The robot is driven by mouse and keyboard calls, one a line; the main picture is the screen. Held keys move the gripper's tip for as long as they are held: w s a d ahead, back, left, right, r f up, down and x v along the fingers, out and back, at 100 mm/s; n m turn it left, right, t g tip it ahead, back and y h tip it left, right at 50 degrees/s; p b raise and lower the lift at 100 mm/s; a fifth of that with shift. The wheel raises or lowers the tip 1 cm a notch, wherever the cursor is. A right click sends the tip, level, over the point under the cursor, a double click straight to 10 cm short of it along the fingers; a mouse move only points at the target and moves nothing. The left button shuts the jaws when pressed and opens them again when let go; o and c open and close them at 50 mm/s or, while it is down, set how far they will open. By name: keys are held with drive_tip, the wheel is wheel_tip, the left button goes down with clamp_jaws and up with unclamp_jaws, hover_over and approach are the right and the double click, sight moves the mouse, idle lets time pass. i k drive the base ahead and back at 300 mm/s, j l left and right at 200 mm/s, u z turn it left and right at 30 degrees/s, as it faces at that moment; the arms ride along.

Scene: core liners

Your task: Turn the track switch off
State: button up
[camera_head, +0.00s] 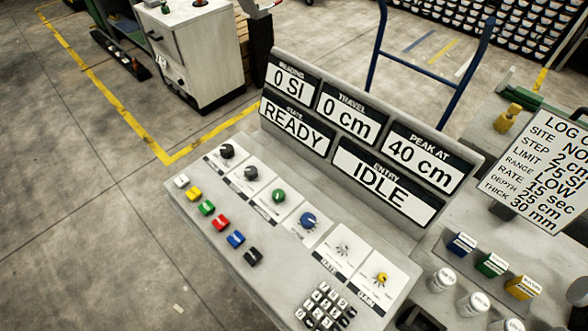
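A grey sloped control console (190,205) stands in the middle of the camera_head view. A row of rotary knobs crosses it: a black knob (227,151), a second black knob (251,173), a green knob (278,195), a blue knob (308,220), a pale one (343,250) and a yellow one (381,279). In front is a row of small coloured switches, from white (181,181) to black (253,257). Most labels are too small to read, so I cannot tell which control is the track switch or its position. My gripper does not show.
Display panels (340,135) rise behind the knobs, reading READY and IDLE. A keypad (325,306) sits at the front. White jars (442,280), coloured boxes (491,264) and a text board (548,170) stand to the right. Floor on the left is clear.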

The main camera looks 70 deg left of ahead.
sight(227, 151)
drive_tip(key=u, duration=1.45)
